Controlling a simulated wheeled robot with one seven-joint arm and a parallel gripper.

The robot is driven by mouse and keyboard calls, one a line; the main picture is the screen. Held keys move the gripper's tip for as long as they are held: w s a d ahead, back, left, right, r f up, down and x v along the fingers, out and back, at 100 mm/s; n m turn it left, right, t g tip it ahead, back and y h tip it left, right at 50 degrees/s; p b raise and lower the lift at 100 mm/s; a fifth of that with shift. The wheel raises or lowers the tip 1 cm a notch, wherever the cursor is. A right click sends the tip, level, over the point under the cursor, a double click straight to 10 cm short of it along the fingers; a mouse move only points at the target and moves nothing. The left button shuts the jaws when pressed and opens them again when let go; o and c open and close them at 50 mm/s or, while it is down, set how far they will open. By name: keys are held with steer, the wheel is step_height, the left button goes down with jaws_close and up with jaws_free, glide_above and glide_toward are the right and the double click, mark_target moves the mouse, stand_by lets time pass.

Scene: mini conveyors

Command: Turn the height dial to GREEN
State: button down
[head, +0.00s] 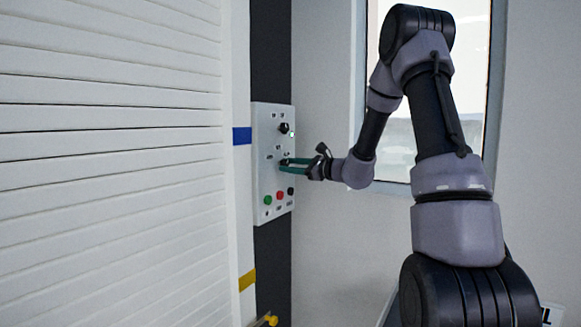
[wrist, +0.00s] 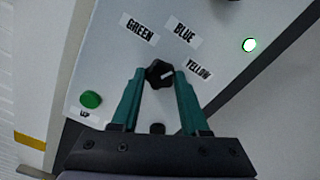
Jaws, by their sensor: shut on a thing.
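The height dial (wrist: 157,72) is a small black knob on a pale control panel (head: 262,177). Labels GREEN (wrist: 139,28), BLUE (wrist: 184,34) and YELLOW (wrist: 198,70) sit around it in the wrist view. A white mark on the dial points right, roughly toward YELLOW. My gripper (wrist: 160,80) has its two teal fingers on either side of the dial and is shut on it. In the head view my gripper (head: 285,163) reaches the panel from the right, and its fingers hide most of the dial.
Another black knob (head: 284,128) and a lit indicator (head: 292,135) are higher on the panel. Below are a green button (head: 267,200), a red button (head: 280,195) and a black button (head: 290,191). A white slatted shutter (head: 110,150) stands left. A window (head: 400,130) is behind my arm.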

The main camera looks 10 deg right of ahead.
steer(key=n, duration=1.7)
steer(key=shift+f, duration=0.1)
stand_by(0.4)
steer(key=shift+c, duration=2)
jaws_free()
steer(key=v, duration=1.1)
